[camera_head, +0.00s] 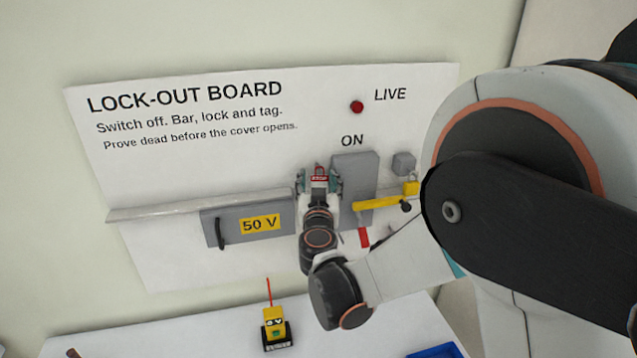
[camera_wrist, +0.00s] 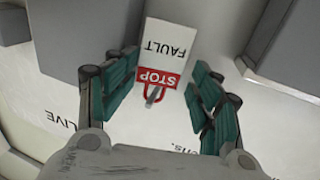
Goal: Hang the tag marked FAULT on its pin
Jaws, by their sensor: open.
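The FAULT tag (camera_wrist: 172,45) is white with a red STOP band and a red loop at one end. In the wrist view it appears upside down, lying close to the board face. A short grey pin (camera_wrist: 152,97) shows at the red loop; the loop appears to be around it. My gripper (camera_wrist: 163,70) is open, with one teal finger on each side of the tag and visible gaps between. In the head view my gripper (camera_head: 319,180) is at the board, left of the grey switch box, with the tag's red band (camera_head: 319,178) showing between the fingers.
The lock-out board (camera_head: 160,165) has a ledge (camera_head: 170,210), a grey 50 V cover (camera_head: 260,224), a switch box (camera_head: 357,165), a yellow bar (camera_head: 378,202) with a yellow padlock (camera_head: 411,188), and a red LIVE lamp (camera_head: 357,107). A yellow tester (camera_head: 275,328) stands on the bench below.

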